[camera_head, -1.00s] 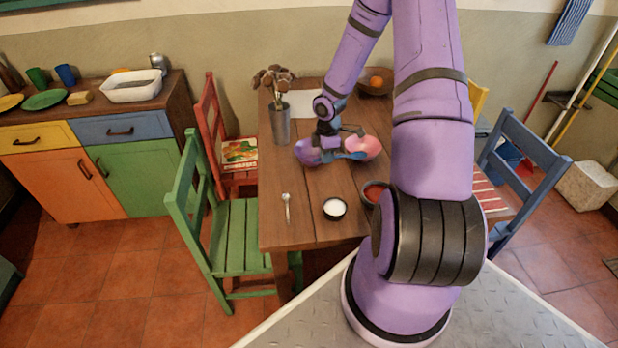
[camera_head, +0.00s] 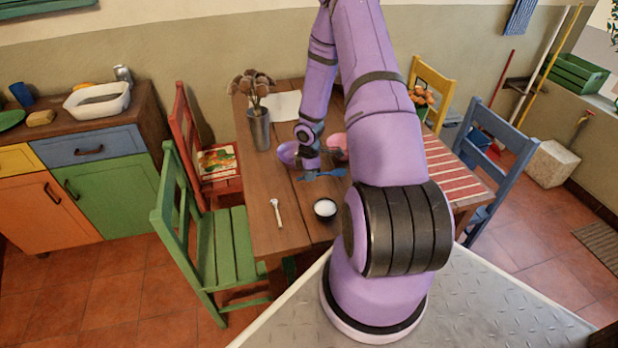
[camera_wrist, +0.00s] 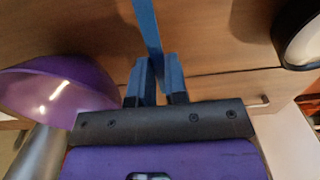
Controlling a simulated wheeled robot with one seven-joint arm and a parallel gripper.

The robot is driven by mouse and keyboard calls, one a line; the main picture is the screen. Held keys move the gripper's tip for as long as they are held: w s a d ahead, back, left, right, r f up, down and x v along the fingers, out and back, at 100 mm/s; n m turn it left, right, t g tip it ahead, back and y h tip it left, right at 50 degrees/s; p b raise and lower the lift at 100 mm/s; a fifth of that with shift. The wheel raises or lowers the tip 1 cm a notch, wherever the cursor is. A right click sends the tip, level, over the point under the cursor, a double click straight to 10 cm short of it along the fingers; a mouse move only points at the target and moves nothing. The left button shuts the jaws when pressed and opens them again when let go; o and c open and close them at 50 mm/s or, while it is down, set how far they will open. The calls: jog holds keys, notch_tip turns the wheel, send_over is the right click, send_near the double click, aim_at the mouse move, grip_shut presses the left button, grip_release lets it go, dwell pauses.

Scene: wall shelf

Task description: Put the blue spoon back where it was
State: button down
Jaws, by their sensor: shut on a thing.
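My gripper (camera_head: 309,174) is over the table, in front of the bowls. In the wrist view my gripper (camera_wrist: 156,80) has its two blue fingers close together on the blue spoon (camera_wrist: 147,28), whose narrow strip runs up out of the picture. In the head view the blue spoon (camera_head: 335,172) shows only as small blue parts beside the gripper. A purple bowl (camera_head: 287,153) is just left of the gripper and also shows in the wrist view (camera_wrist: 60,88). A pink bowl (camera_head: 337,144) is behind, partly hidden by my arm.
On the wooden table (camera_head: 268,180) are a metal vase with flowers (camera_head: 258,128), a small pale spoon (camera_head: 276,212) and a dark-rimmed bowl of white stuff (camera_head: 325,208). Green (camera_head: 222,245), red (camera_head: 195,130), yellow (camera_head: 432,88) and blue (camera_head: 497,130) chairs surround it.

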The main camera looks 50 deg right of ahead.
jog(key=shift+f, duration=0.9)
jog(key=shift+f, duration=0.15)
jog(key=c, duration=1.1)
grip_release()
jog(key=shift+c, duration=0.2)
